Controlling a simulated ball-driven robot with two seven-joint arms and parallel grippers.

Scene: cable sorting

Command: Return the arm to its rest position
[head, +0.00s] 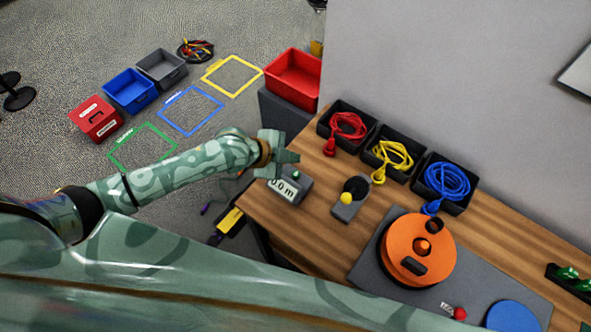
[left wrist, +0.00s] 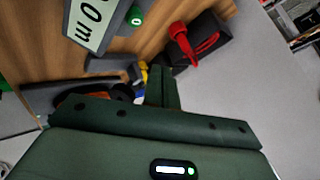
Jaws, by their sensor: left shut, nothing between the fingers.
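My left arm reaches in from the left in the head view, and its gripper (head: 284,155) is over the left end of the wooden table (head: 325,185), near the grey length meter (head: 292,186) that reads 0.0 m. In the left wrist view the gripper (left wrist: 162,85) is shut and empty. The meter's display (left wrist: 92,22) and green button (left wrist: 136,16) show at the upper left there. The red cable (left wrist: 181,40) in its black bin shows beyond the fingers. My right gripper is in neither view.
Black bins hold red (head: 347,127), yellow (head: 391,157) and blue cables (head: 446,181) along the wall. An orange reel (head: 418,252) lies on a grey mat (head: 490,288). A red crate (head: 293,79) is behind the gripper. Coloured floor outlines and boxes (head: 130,91) are at left.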

